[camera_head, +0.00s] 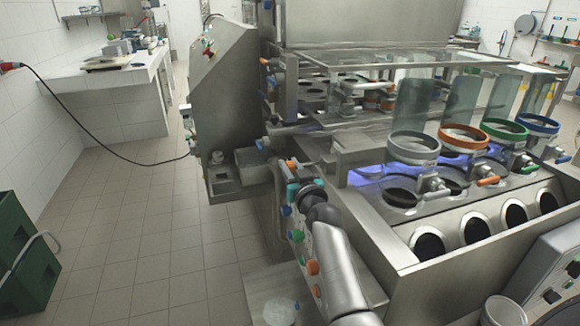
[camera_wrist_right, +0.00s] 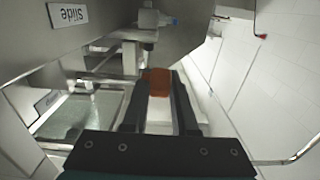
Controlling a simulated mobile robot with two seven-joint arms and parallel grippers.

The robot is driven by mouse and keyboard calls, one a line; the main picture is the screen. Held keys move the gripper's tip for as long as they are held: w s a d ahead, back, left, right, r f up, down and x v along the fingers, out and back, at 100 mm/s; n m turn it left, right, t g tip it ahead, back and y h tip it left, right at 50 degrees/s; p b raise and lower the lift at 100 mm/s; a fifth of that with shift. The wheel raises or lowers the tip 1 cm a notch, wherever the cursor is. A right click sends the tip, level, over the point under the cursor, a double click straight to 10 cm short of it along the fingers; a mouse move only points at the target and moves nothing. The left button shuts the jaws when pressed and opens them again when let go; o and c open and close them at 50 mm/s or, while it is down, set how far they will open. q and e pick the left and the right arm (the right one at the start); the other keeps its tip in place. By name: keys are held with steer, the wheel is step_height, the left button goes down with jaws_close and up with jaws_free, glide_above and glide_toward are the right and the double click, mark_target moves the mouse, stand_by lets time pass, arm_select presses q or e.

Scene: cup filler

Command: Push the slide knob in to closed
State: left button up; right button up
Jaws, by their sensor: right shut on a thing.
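In the right wrist view, an orange-red knob (camera_wrist_right: 158,76) sits between the tips of the two dark fingers of my right gripper (camera_wrist_right: 159,88). The gripper is shut on this knob. A sign reading "Slide" (camera_wrist_right: 68,14) is on the metal panel near it, so I take it for the slide knob. In the head view, my right arm reaches up from the bottom toward the left end of the machine, and its fingertips and the held knob are hard to make out there. How far in the knob sits cannot be told. My left gripper is not in view.
The steel cup filler (camera_head: 400,255) fills the right side, with clear tubes in coloured rings (camera_head: 465,137) on top. A grey control cabinet (camera_head: 225,110) stands behind. Green crates (camera_head: 25,255) stand at the far left. The tiled floor (camera_head: 150,240) between is mostly clear.

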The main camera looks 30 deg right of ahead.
jaws_close()
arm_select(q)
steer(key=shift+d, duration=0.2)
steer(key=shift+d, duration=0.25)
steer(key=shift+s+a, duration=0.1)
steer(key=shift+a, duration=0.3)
arm_select(e)
steer(key=shift+d, duration=0.1)
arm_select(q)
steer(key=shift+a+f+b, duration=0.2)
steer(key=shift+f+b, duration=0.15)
arm_select(e)
steer(key=d, duration=0.3)
steer(key=shift+s, duration=0.4)
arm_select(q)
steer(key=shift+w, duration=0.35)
arm_select(e)
steer(key=o, duration=0.8)
jaws_free()
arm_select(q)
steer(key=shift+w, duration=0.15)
